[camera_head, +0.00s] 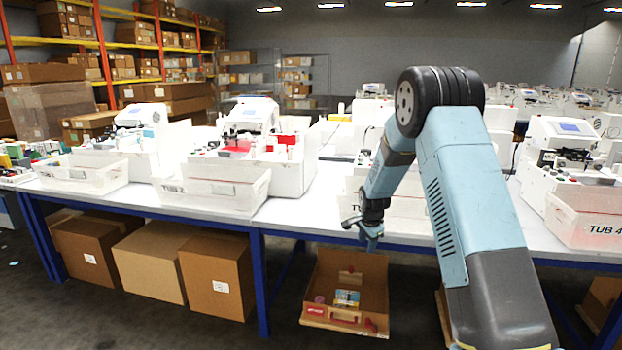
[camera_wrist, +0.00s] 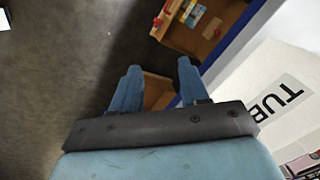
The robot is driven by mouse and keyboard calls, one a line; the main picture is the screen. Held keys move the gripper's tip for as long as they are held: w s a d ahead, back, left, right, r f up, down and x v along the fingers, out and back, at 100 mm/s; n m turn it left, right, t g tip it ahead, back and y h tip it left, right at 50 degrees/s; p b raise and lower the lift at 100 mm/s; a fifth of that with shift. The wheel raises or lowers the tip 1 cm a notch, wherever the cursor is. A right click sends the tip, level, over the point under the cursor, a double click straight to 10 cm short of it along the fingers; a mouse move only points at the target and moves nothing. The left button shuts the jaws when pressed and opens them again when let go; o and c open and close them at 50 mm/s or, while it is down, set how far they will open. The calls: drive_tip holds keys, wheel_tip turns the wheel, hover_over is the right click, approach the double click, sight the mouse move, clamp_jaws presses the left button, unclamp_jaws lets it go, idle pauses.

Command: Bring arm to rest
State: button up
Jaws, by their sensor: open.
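My arm, light blue with a black elbow, rises at the right of the head view and bends down to my gripper (camera_head: 364,230). My gripper hangs in front of the table (camera_head: 290,222), near its front edge and above the open box on the floor. In the wrist view the two blue fingers of my gripper (camera_wrist: 158,80) stand apart with nothing between them. The gripper is open and empty. The wrist view looks down past the fingers at the dark floor and the blue table frame (camera_wrist: 235,45).
Shelves (camera_head: 105,50) stand behind.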

drive_tip(key=s+d+r+n+t, duration=0.1)
drive_tip(key=s+r+n, duration=0.2)
drive_tip(key=s+r, duration=0.85)
drive_tip(key=s+d+r+n, duration=0.25)
drive_tip(key=s+r, duration=0.55)
drive_tip(key=r, duration=0.6)
drive_tip(key=s+r+n, duration=0.3)
drive_tip(key=s, duration=1.1)
drive_tip(key=s+r+n+t, duration=0.1)
drive_tip(key=s+r+n, duration=0.2)
drive_tip(key=s, duration=1.2)
drive_tip(key=shift+d+n, duration=0.25)
drive_tip(key=shift+n, duration=0.2)
drive_tip(key=shift+c, duration=0.2)
